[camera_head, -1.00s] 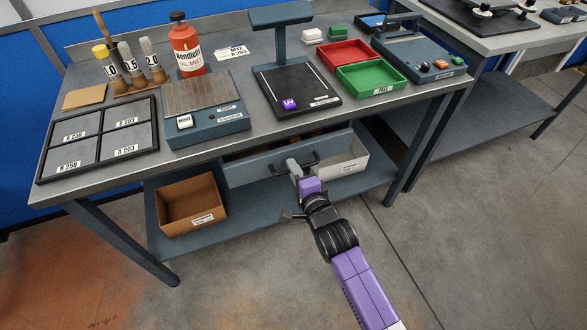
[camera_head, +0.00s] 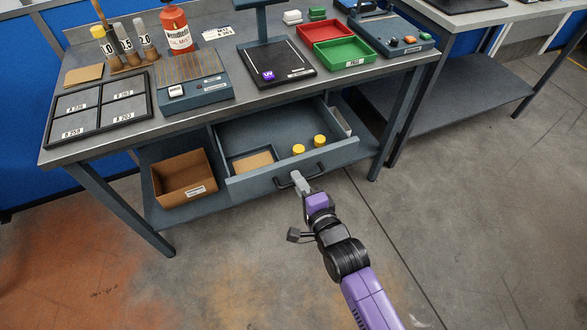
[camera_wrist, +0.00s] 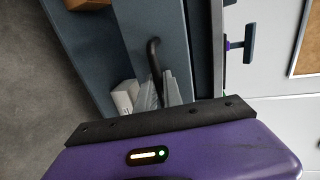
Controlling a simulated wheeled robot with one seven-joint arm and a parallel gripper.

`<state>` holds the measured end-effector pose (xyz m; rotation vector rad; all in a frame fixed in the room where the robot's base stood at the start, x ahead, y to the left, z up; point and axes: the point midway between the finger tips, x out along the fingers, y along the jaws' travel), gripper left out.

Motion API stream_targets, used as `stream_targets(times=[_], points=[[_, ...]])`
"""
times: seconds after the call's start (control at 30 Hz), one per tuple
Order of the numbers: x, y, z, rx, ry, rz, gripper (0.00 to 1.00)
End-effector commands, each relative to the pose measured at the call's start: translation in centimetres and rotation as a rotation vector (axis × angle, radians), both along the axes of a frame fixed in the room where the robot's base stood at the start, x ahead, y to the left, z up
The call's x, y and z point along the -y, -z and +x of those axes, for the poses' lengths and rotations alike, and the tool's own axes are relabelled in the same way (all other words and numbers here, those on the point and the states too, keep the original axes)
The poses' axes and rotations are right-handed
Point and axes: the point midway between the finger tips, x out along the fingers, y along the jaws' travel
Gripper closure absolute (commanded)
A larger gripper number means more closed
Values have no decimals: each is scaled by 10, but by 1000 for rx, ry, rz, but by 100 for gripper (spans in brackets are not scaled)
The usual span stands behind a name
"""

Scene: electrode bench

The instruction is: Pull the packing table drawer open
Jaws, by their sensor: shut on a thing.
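The packing table drawer (camera_head: 297,167) is pulled well out below the tabletop in the head view. Its inside shows two yellow-capped items (camera_head: 299,149) and a tan piece (camera_head: 253,161). The dark bar handle (camera_head: 284,184) is on its front face. My gripper (camera_head: 299,182) is shut on the handle, near its middle. In the wrist view the gripper's grey fingers (camera_wrist: 161,95) close around the dark handle (camera_wrist: 153,56). The exact contact between the fingertips is partly hidden.
A cardboard box (camera_head: 184,180) stands on the lower shelf left of the drawer. The tabletop (camera_head: 220,108) above holds trays, a red bottle and instruments. A table leg (camera_head: 396,120) stands to the right. The floor in front is open.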

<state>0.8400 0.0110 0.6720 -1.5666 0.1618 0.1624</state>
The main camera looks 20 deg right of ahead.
Motion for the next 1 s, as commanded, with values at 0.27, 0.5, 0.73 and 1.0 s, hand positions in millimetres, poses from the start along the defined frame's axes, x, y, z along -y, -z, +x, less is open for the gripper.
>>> stream_targets(times=[0.27,0.5,0.73,1.0], points=[[1,0,-41,-4,2,-1,100],[1,1,-51,-2,2,-1,100],[2,1,-52,-2,3,-2,100],[1,1,-52,-1,2,-1,80]])
